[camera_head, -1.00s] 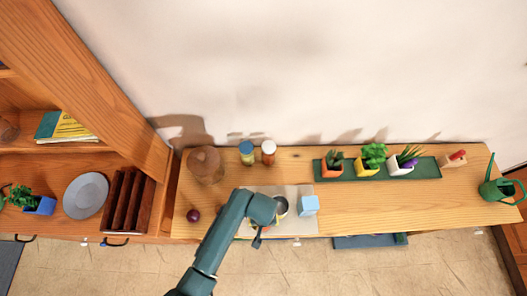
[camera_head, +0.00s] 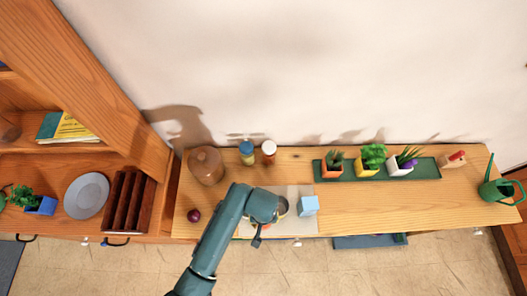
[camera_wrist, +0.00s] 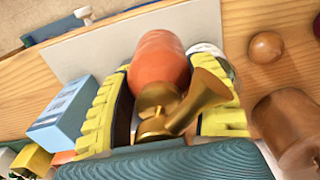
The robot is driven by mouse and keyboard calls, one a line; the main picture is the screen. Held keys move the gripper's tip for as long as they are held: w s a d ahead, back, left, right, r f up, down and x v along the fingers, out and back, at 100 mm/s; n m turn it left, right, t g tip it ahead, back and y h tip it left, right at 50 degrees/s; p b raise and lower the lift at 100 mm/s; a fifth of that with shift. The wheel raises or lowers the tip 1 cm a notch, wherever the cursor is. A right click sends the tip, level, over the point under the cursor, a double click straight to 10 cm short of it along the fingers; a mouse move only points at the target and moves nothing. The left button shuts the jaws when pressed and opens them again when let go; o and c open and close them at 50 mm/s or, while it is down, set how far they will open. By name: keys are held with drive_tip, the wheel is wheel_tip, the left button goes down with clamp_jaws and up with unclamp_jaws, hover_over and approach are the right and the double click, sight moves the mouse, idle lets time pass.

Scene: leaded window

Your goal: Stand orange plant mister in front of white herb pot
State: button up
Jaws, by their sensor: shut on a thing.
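The orange plant mister (camera_wrist: 160,62), with its brass spray top (camera_wrist: 180,105), is between the two yellow-padded fingers of my gripper (camera_wrist: 165,90), which is shut on it. In the head view, my gripper (camera_head: 265,212) is over the pale mat, and my wrist hides most of the mister. I cannot tell whether the mister touches the mat.
A light blue box (camera_head: 308,205) stands just right of my gripper on the pale mat (camera_head: 295,227). Orange (camera_head: 331,171) and yellow (camera_head: 367,170) pots share the green tray (camera_head: 428,170). Jars (camera_head: 247,154) stand behind. The bench (camera_head: 390,203) in front of the tray is clear.

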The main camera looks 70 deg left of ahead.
wheel_tip(320, 180, up, 13)
drive_tip(key=shift+r+p, duration=0.1)
drive_tip(key=shift+p, duration=0.6)
